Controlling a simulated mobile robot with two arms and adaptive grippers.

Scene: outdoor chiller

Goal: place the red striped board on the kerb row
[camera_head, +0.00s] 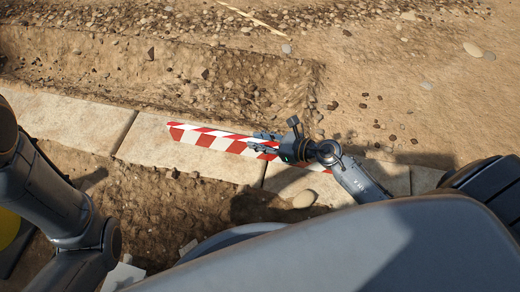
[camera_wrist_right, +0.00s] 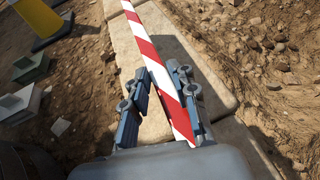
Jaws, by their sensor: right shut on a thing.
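The red and white striped board (camera_head: 212,138) extends left from my right gripper, lengthwise over the pale kerb row (camera_head: 62,122). My right gripper (camera_head: 264,142) is shut on the board near its right part. In the right wrist view the board (camera_wrist_right: 152,60) runs between the two fingers (camera_wrist_right: 161,82), and the kerb stones (camera_wrist_right: 122,45) lie beneath it. I cannot tell whether the board touches the kerb or is slightly above it. My left arm shows at the left of the head view, but its gripper is outside the picture.
Soil with stones lies on both sides of the kerb, with a dug trench (camera_head: 170,75) behind it. The right wrist view shows a yellow object on a dark base (camera_wrist_right: 42,18) and grey block-like pieces (camera_wrist_right: 30,68) at left.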

